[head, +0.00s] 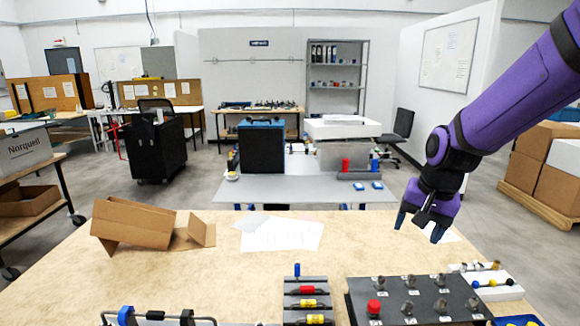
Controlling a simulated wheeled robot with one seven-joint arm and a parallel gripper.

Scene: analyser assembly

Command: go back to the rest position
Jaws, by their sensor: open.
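My gripper (420,229) hangs at the right of the head view, at the end of my purple arm, with its fingers pointing down. Its two blue-tipped fingers are apart and nothing shows between them. It is above the far right part of the wooden table (180,270), beyond the black panel (430,300) with several metal knobs and one red one. A sheet of white paper shows partly behind the fingers.
A rack with coloured parts (307,302) stands left of the panel, and a white block with small parts (488,281) right of it. Papers (280,235) and an open cardboard box (135,223) lie farther back. The table's middle left is clear.

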